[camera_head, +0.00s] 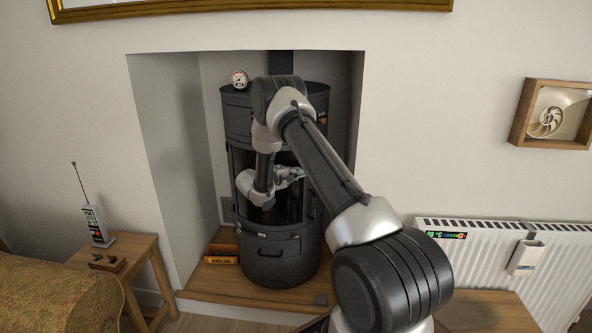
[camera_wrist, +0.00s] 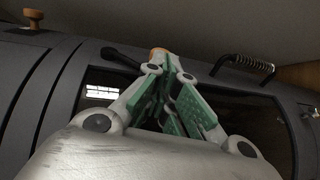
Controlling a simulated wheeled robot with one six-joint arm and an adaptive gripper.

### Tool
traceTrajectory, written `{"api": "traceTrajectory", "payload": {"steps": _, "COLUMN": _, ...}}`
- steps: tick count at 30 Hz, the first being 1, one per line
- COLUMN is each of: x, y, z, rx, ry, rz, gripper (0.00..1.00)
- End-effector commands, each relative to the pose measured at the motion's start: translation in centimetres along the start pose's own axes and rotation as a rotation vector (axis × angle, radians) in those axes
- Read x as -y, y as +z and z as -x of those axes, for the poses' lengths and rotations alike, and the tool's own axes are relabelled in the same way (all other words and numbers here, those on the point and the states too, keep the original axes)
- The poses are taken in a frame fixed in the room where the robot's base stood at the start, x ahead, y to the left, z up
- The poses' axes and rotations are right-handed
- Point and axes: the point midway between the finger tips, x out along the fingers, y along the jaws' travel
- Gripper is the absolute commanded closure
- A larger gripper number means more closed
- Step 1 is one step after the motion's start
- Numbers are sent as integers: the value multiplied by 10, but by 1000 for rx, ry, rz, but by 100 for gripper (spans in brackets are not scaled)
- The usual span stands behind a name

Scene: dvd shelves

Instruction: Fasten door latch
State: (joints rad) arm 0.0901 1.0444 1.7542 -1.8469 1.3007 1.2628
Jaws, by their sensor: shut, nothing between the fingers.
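The black cylindrical stove (camera_head: 277,262) stands in the alcove, with its windowed door front behind my arm. In the wrist view the door window (camera_wrist: 262,108) lies beyond my gripper. A black lever (camera_wrist: 121,58), apparently the latch, sits at the window's edge. A small wood-coloured end (camera_wrist: 158,53) shows right by my fingertips; whether they touch it I cannot tell. My gripper (camera_wrist: 173,62) is shut and empty, its green-padded fingers drawn together at the tips. In the head view my gripper (camera_head: 300,173) is in front of the door, which is partly hidden by my arm.
A coiled spring handle (camera_wrist: 247,65) and a wooden knob (camera_wrist: 33,16) are also on the stove. A round gauge (camera_head: 239,79) stands on its top. A radiator (camera_head: 500,240) is at right, a side table (camera_head: 125,262) at left.

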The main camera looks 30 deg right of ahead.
Motion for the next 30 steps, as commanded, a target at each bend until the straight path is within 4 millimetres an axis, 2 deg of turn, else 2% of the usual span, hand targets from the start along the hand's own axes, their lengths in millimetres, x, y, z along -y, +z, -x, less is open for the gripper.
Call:
{"api": "traceTrajectory", "payload": {"steps": 15, "x": 15, "y": 4, "z": -22, "rx": 2, "ry": 31, "rz": 6, "gripper": 100}}
{"api": "traceTrajectory", "payload": {"steps": 30, "x": 16, "y": 4, "z": -24, "rx": 2, "ry": 30, "rz": 6, "gripper": 100}}
